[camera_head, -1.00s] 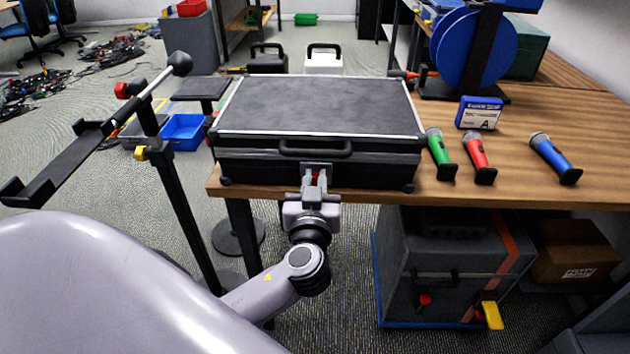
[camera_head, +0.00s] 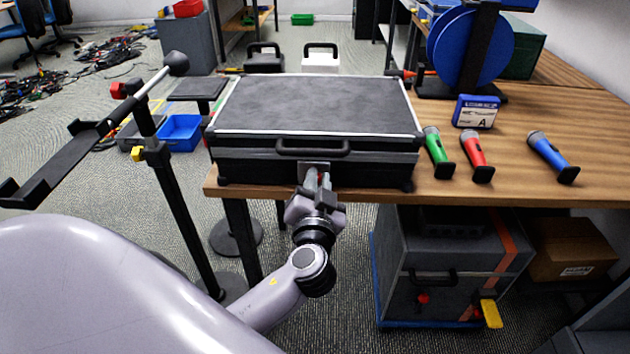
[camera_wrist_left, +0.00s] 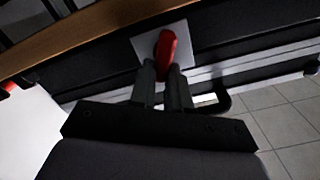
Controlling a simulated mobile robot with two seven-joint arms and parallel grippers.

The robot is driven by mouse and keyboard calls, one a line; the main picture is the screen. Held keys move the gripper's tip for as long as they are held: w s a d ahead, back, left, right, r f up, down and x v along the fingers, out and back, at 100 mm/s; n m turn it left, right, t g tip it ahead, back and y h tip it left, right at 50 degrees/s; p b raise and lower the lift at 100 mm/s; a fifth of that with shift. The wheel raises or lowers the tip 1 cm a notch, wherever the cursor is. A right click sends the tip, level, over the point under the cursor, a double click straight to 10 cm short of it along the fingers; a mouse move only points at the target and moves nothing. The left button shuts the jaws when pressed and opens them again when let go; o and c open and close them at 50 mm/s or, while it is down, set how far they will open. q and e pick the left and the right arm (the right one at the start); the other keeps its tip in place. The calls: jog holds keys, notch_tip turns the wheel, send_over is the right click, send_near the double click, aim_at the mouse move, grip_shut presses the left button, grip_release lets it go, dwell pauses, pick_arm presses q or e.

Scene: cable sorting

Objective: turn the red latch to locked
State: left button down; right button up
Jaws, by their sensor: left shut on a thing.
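The red latch (camera_wrist_left: 167,44) sits on a pale square plate (camera_wrist_left: 146,45) on the front of the black case (camera_head: 320,105). My left gripper (camera_head: 320,185) is at the plate, below the case handle (camera_head: 313,146). In the left wrist view its fingers (camera_wrist_left: 167,82) are shut on the latch, one on each side. There the latch lines up with the fingers while the plate's edges lie tilted to it. In the head view the gripper is rolled and hides most of the latch. My right gripper is not in view.
The case stands at the front edge of the wooden table (camera_head: 520,190). A black stand (camera_head: 170,190) rises left of my arm. A grey cabinet (camera_head: 450,265) is under the table.

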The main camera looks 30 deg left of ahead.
pick_arm(q)
jog(key=m, duration=0.4)
jog(key=m+p, duration=0.1)
jog(key=m, duration=0.1)
jog(key=shift+w+d+f+m, duration=0.15)
jog(key=shift+d+f+m, duration=0.15)
jog(key=shift+d+f, duration=0.1)
jog(key=shift+w+f+m+p, duration=0.15)
jog(key=shift+m+p, duration=0.1)
jog(key=shift+m, duration=0.7)
jog(key=shift+s+f+m+p, duration=0.1)
jog(key=shift+f+m+p, duration=0.15)
jog(key=shift+m, duration=0.75)
jog(key=shift+w+f+m+p, duration=0.1)
jog(key=shift+m+p, duration=0.2)
jog(key=shift+m, duration=0.65)
jog(key=c, duration=1.1)
grip_release()
